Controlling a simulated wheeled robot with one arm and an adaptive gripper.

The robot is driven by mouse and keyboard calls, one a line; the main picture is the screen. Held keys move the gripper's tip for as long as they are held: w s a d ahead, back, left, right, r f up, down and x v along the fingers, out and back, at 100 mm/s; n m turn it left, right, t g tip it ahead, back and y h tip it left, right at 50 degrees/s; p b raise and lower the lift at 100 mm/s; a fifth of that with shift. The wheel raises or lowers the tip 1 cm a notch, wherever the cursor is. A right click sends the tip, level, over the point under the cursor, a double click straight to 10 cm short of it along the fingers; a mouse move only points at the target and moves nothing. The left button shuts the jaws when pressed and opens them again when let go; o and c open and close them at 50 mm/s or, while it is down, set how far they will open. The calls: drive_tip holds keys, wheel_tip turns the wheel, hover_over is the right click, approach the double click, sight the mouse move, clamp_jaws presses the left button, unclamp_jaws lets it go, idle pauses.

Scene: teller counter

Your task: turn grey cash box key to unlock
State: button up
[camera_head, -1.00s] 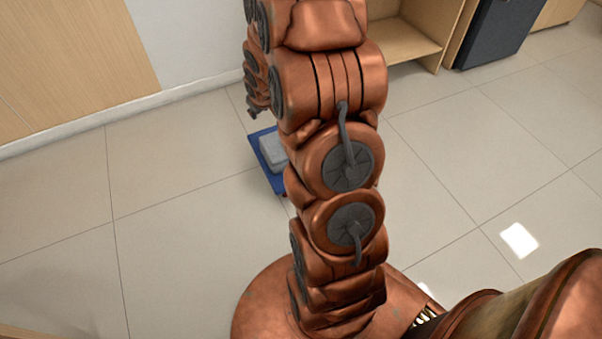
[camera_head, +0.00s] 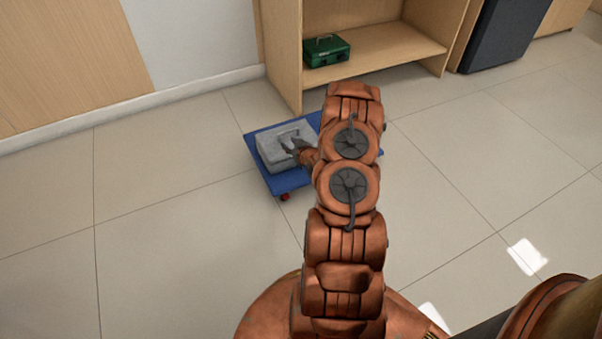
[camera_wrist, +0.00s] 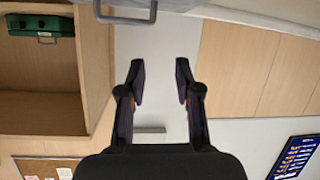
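The grey cash box (camera_head: 271,154) sits on a blue wheeled platform (camera_head: 290,183) on the floor. Its grey carry handle shows at the top edge of the wrist view (camera_wrist: 126,19). I cannot make out a key in either view. My gripper (camera_head: 292,145) is over or beside the box's right part in the head view; contact is unclear. In the wrist view my gripper (camera_wrist: 160,72) is open, with two dark fingers apart and nothing between them. My arm hides the platform's right part.
A green cash box (camera_head: 326,50) stands in an open wooden shelf unit (camera_head: 390,46) behind the platform; it also shows in the wrist view (camera_wrist: 40,24). A dark cabinet (camera_head: 505,35) stands at the back right. The tiled floor left of the platform is clear.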

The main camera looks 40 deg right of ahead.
drive_tip(key=s+d+f+m+t+h+b, duration=0.1)
drive_tip(key=s+f+t+b, duration=0.1)
drive_tip(key=s+f+b, duration=0.35)
drive_tip(key=s+d+f+m+t+h+b, duration=0.1)
drive_tip(key=s+f+m+t+h+b, duration=0.15)
drive_tip(key=f, duration=0.65)
drive_tip(key=shift+n+g+y, duration=0.35)
drive_tip(key=shift+r+b+x, duration=0.15)
drive_tip(key=shift+b+x, duration=0.45)
drive_tip(key=shift+x, duration=1.15)
drive_tip(key=shift+r+b+x, duration=0.1)
drive_tip(key=shift+b+x, duration=0.45)
drive_tip(key=shift+x, duration=1.2)
drive_tip(key=shift+c, duration=0.4)
clamp_jaws()
drive_tip(key=shift+a, duration=0.1)
drive_tip(key=shift+a, duration=0.1)
